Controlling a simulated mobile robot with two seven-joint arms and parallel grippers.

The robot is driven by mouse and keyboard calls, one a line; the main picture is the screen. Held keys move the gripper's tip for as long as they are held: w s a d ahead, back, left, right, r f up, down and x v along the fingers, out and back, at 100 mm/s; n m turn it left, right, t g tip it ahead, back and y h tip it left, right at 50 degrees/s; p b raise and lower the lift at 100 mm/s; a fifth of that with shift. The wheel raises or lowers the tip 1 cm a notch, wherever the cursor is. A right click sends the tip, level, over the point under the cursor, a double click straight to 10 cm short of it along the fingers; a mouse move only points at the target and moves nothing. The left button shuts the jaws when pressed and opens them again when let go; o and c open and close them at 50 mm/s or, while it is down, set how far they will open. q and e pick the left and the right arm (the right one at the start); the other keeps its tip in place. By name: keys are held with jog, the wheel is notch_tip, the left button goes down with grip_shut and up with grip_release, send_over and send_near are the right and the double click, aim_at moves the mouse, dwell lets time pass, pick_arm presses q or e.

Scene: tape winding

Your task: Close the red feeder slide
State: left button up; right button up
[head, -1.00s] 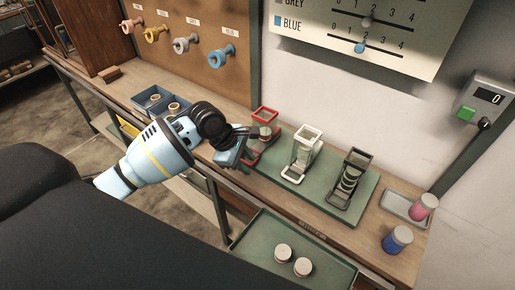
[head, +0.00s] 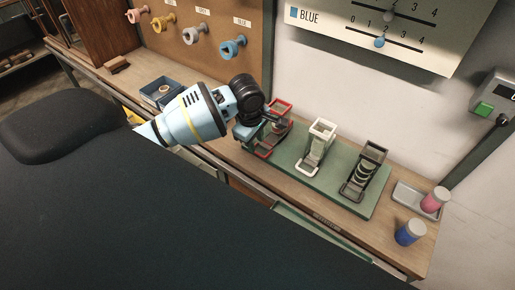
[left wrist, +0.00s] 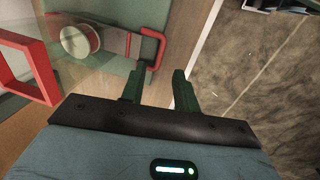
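The red feeder (head: 281,106) stands at the left end of the green base, partly hidden by my left gripper (head: 268,131). In the left wrist view, its red frame (left wrist: 38,70) is at the left. The feeder's slide (left wrist: 115,42) sticks out with a red loop handle (left wrist: 158,50) at its end, and a pale round disc (left wrist: 80,40) lies at the slide. My left gripper (left wrist: 158,74) is open. Its two dark green fingers are apart with nothing between them, just below the handle in that view. Contact with the handle cannot be told. My right gripper is not in view.
A white feeder (head: 317,150) and a black feeder (head: 364,172) stand to the right on the green base (head: 340,190). Pink (head: 434,200) and blue (head: 410,233) jars stand at the bench's right end. A blue bin (head: 160,92) is at the left.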

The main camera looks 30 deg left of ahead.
aim_at(258, 153)
pick_arm(q)
jog(key=shift+w+f, duration=0.2)
jog(key=shift+f, duration=1.05)
jog(key=shift+w+f, duration=0.2)
jog(key=shift+f, duration=1.05)
grip_shut()
